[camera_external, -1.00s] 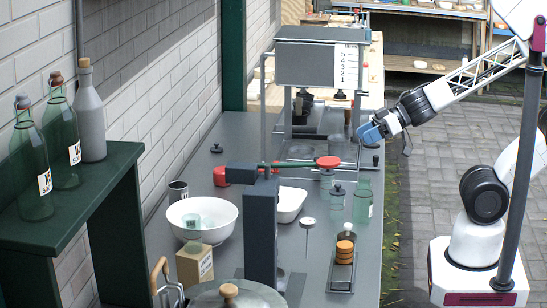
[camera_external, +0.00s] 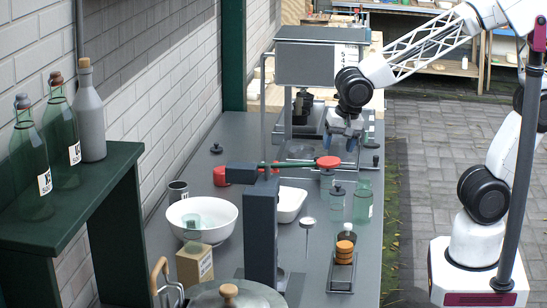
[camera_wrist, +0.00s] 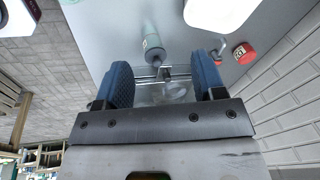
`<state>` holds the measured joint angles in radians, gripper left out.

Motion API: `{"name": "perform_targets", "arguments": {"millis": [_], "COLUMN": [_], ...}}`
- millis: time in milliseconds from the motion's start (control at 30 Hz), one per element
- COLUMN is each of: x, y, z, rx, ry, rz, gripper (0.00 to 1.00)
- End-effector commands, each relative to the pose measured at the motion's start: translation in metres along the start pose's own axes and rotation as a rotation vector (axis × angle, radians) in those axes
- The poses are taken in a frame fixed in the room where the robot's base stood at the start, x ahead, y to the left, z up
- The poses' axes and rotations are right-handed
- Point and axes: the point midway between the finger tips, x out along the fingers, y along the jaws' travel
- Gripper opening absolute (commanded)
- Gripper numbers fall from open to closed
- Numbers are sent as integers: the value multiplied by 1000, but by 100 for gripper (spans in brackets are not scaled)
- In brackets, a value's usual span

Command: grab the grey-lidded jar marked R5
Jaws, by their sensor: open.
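My gripper (camera_external: 345,140) points down over the far part of the grey bench, its two blue fingers apart and nothing held between them. In the wrist view the gripper (camera_wrist: 167,82) has a green glass jar (camera_wrist: 151,32) with a pale label and a grey lid (camera_wrist: 155,56) just beyond the fingers, slightly left of centre. A clear round glass piece (camera_wrist: 176,92) lies between the fingertips in that view. In the external view a green jar (camera_external: 362,201) and a small dark-lidded jar (camera_external: 337,204) stand nearer than my gripper. I cannot read an R5 mark on any jar.
A metal stand with a grey box (camera_external: 305,64) is just left of my gripper. A white tray (camera_external: 291,203) and white bowl (camera_external: 202,218) stand left of the jars. The brick wall borders the bench.

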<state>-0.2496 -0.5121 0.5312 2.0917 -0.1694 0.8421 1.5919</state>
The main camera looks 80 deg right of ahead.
Motion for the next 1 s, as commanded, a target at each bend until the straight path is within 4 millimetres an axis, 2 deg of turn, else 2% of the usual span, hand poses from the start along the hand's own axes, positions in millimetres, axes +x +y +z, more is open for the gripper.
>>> {"name": "perform_targets", "arguments": {"millis": [200,533,833,1000], "x": [-2,-6,32,42], "y": [-4,-7,1,3], "z": [20,37,42,44], "rx": [80,137,138,137], "ry": [-73,-130,-129,-129], "rz": [108,194,196,195], "gripper": [63,63,63,63]}}
